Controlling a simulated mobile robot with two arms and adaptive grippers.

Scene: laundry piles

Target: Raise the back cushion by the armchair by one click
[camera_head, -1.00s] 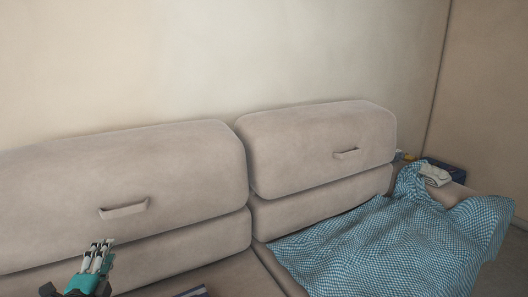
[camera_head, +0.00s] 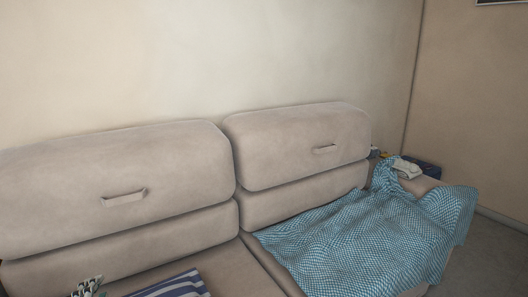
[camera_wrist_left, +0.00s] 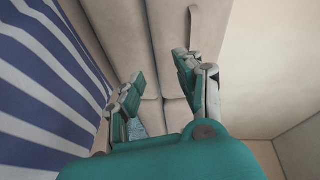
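Two beige back cushions stand along the sofa in the head view, the left one (camera_head: 70,190) and the right one (camera_head: 290,150). Each has a fabric pull tab on its front, the left tab (camera_head: 124,196) and the right tab (camera_head: 325,149). No armchair can be made out. My left gripper (camera_head: 88,287) shows at the bottom left edge, below the left tab and apart from it. My right gripper is not in view.
A blue-and-white checked blanket (camera_head: 370,235) drapes over the right seat and armrest. A striped blue-and-white cloth (camera_head: 175,285) lies on the left seat; it fills the left of the wrist view (camera_wrist_left: 45,80). A dark blue box (camera_head: 428,169) sits behind the right armrest.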

